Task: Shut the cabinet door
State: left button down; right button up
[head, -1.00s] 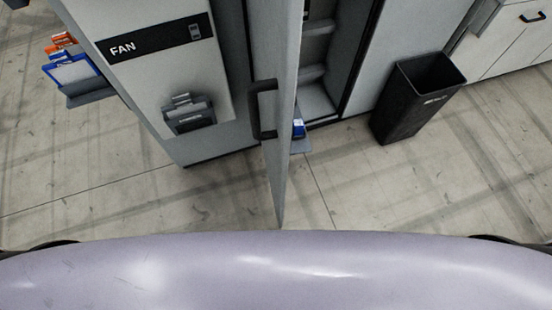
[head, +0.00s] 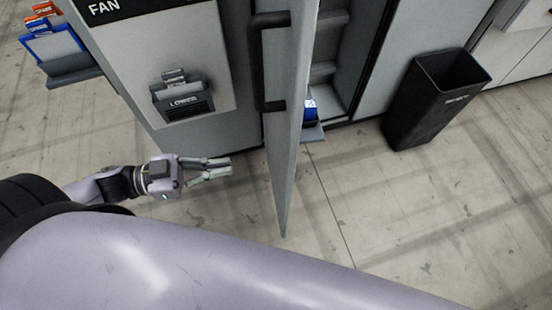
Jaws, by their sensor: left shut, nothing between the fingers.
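The grey cabinet door (head: 297,130) stands open and juts out toward me, seen nearly edge-on. Its black bar handle (head: 256,65) is on the left face. The open cabinet interior (head: 329,70), with grey shelves, shows to the right of the door. My left gripper (head: 230,167) is left of the door and below the handle in the picture, apart from both. Its fingers are shut with nothing between them and point right toward the door. My right gripper is not in view.
A grey FAN cabinet panel (head: 150,50) with a small holder (head: 182,97) stands at left. Orange and blue folders (head: 50,40) hang on its side. A black bin (head: 437,98) stands on the floor at right. The floor (head: 400,210) right of the door is clear.

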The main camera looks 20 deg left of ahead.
aim_at(287, 158)
pick_arm(q)
jog(key=p+x, duration=0.1)
jog(key=x, duration=0.9)
jog(key=shift+w+d+r, duration=0.1)
jog(key=shift+w+d, duration=0.15)
jog(key=shift+d, duration=0.3)
